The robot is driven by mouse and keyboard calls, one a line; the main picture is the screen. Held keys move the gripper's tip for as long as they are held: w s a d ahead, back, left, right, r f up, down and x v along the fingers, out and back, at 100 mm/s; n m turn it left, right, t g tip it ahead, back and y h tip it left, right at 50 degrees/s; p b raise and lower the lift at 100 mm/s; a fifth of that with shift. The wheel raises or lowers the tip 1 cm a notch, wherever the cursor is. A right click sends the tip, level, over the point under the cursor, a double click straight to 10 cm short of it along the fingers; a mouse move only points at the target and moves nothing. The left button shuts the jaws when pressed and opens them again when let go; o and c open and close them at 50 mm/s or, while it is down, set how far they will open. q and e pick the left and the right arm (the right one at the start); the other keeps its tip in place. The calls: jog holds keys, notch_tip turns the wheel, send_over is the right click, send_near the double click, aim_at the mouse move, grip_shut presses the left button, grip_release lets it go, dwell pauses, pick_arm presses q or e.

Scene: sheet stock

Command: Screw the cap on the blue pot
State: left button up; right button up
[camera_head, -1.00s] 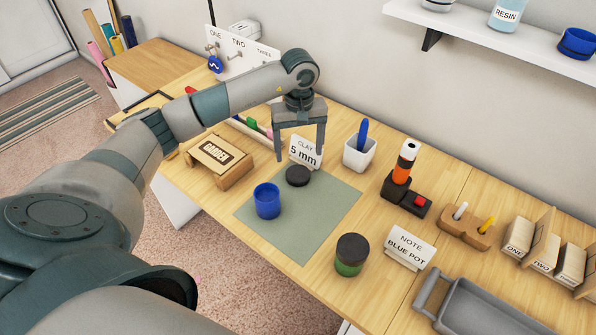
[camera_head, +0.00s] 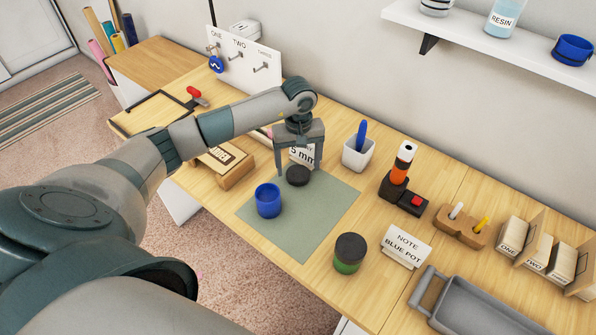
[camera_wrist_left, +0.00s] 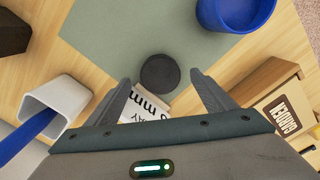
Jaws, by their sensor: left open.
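The blue pot (camera_head: 268,201) stands upright and open on the green mat (camera_head: 300,225); it also shows in the left wrist view (camera_wrist_left: 236,12). A dark round cap (camera_head: 298,175) lies flat on the mat's far part, behind the pot. In the left wrist view the cap (camera_wrist_left: 160,73) sits just beyond and between the fingertips. My left gripper (camera_head: 299,172) is open and empty, its fingers pointing down around or just above the cap; I cannot tell the exact height. My right gripper is not in view.
A green jar with a dark lid (camera_head: 349,253) stands right of the mat, beside the blue pot note (camera_head: 405,246). A white cup with a blue tool (camera_head: 359,153), a clay sign (camera_head: 302,155) and a wooden garden box (camera_head: 228,163) stand close to the gripper. A grey tray (camera_head: 480,305) lies at right.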

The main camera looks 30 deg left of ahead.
aim_at(298, 175)
pick_arm(q)
jog(key=shift+f, duration=1.25)
jog(key=shift+c, duration=0.7)
jog(key=c, duration=1)
